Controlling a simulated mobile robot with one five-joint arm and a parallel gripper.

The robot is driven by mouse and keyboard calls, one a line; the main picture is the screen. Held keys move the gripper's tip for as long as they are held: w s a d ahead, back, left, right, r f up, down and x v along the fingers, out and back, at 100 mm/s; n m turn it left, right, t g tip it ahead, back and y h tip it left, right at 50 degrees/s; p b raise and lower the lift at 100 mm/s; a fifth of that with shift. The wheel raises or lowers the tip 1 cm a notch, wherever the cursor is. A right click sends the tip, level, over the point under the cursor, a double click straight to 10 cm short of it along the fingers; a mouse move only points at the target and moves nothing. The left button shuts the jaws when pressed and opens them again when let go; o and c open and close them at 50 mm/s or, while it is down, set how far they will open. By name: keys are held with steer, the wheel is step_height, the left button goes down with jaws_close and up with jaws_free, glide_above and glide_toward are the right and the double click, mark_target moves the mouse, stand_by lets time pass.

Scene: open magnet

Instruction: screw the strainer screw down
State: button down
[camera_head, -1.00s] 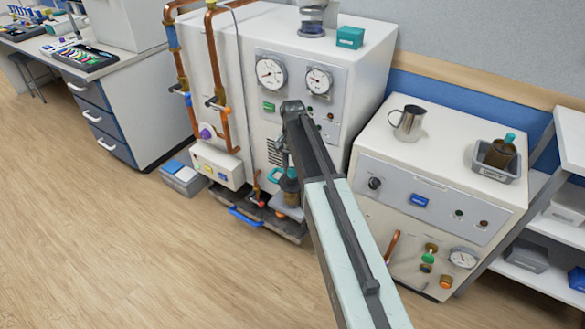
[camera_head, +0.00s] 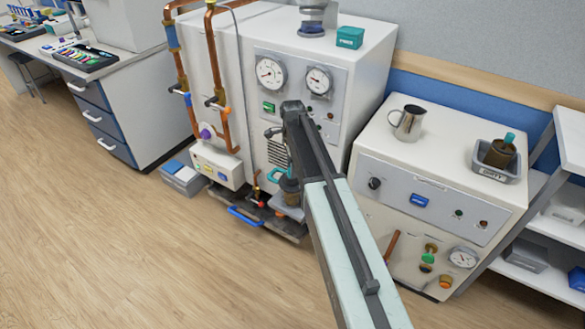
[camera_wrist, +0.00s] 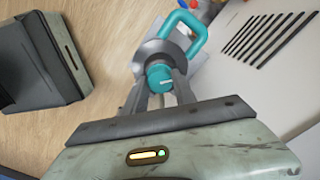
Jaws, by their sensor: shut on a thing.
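In the wrist view, a round teal knob with a pale mark, which I take to be the strainer screw (camera_wrist: 159,77), sits between the two fingertips of my gripper (camera_wrist: 160,90). The gripper is shut on it. Behind the knob are a round grey metal body (camera_wrist: 157,53) and a teal loop handle (camera_wrist: 187,22). In the head view, my arm reaches down the front of the white machine (camera_head: 345,105) and hides most of the gripper and the screw. A teal part (camera_head: 281,174) shows just left of the arm.
Copper pipes (camera_head: 227,120) and two gauges are on the machine's front. A tray with a blue handle (camera_head: 244,216) is low at its base. A white cabinet (camera_head: 440,180) with a metal jug (camera_head: 408,122) stands to the right. The wood floor in front is clear.

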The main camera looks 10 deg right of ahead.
steer(key=m, duration=0.4)
steer(key=shift+m, duration=2.8)
steer(key=c, duration=1)
jaws_free()
step_height(320, 180, up, 8)
steer(key=p, duration=0.8)
steer(key=shift+f, duration=0.1)
